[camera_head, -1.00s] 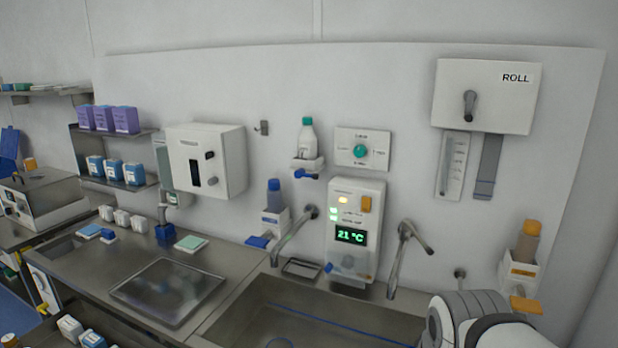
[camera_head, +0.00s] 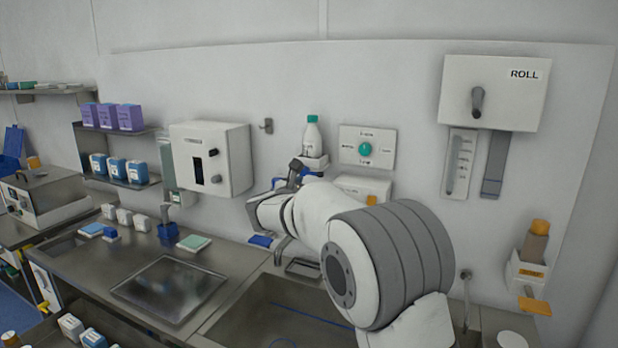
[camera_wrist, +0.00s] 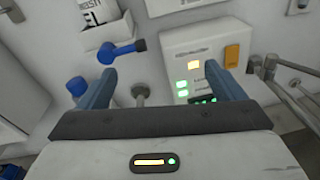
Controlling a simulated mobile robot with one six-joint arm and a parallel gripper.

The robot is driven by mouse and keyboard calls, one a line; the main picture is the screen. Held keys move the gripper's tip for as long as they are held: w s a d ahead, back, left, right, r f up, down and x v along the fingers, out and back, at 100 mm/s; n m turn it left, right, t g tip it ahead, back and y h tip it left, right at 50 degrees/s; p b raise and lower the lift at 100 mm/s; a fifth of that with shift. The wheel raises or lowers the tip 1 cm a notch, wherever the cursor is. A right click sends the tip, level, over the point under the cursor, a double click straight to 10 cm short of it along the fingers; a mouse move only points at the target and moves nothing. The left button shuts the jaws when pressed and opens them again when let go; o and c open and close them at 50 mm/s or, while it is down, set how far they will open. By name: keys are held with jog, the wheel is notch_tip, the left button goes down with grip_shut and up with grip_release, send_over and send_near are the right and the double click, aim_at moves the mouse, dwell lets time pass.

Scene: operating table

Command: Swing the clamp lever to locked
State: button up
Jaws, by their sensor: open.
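No lever is marked as a clamp. The clearest lever is a dark grey one (camera_head: 477,102) on the white box labelled ROLL (camera_head: 515,98) at the upper right of the head view. It hangs roughly downward, and no locked mark is readable. My gripper (camera_wrist: 161,78) is open in the wrist view, its two blue-grey fingers spread apart with nothing between them but the wall and fixtures behind. In the head view my arm reaches left across the sink, well left of and below the ROLL box. The ROLL lever is outside the wrist view.
The wrist view shows a blue dispenser lever (camera_wrist: 122,52) near the left finger and a white control box (camera_wrist: 205,50) behind the right finger. A teal knob panel (camera_head: 366,148) is on the wall. A bottle holder (camera_head: 526,270) hangs at right.

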aim_at(313, 172)
jog(key=w+p, duration=0.1)
jog(key=w, duration=0.1)
jog(key=w+n+t+p, duration=0.1)
jog(key=w, duration=0.2)
jog(key=w+a+n+p, duration=0.1)
jog(key=w, duration=0.2)
jog(key=shift+w+r+t+y, duration=0.2)
jog(key=shift+r+t+y, duration=0.1)
jog(key=shift+r, duration=0.1)
